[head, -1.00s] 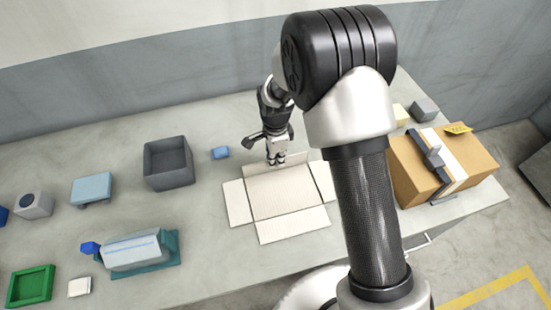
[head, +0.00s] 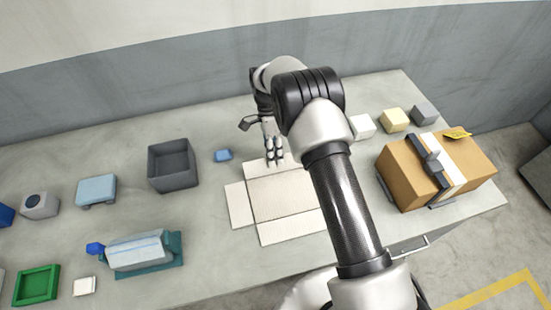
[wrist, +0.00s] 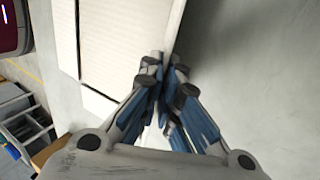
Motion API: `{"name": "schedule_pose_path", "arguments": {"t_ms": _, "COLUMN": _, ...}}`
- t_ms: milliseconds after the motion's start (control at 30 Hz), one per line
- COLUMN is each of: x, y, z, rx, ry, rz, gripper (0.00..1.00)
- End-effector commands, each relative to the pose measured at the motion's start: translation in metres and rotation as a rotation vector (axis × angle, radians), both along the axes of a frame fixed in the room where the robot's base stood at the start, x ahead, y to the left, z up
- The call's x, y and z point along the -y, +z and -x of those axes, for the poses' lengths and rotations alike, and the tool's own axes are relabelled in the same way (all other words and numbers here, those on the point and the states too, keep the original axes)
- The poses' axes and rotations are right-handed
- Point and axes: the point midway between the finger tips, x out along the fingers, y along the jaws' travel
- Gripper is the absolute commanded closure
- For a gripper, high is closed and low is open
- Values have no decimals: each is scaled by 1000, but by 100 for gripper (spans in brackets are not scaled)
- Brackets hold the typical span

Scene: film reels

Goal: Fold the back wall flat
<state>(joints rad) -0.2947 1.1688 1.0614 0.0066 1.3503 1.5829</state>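A pale, opened-out box (head: 285,198) lies on the table, its left flap (head: 239,204) and front flap (head: 292,228) spread flat. The right side is mostly hidden behind my arm. The back wall (head: 262,171) is at the far edge beside my fingertips; its exact tilt is hard to tell. In the wrist view the back wall (wrist: 172,22) shows as a narrow, slanting pale strip ending at the fingertips. My gripper (head: 274,161) points down at this wall. In the wrist view its fingertips (wrist: 164,72) are drawn together, with nothing clearly held between them.
A strapped brown carton (head: 415,172) and several small blocks (head: 395,119) stand at right. Bare table lies behind the gripper.

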Motion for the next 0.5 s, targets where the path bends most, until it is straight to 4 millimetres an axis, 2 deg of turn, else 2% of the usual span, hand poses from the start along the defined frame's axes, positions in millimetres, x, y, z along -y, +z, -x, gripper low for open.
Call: {"name": "schedule_pose_path", "arguments": {"t_ms": 500, "x": -1, "y": -4, "z": -5, "rx": -103, "ry": 0, "rz": 30, "gripper": 100}}
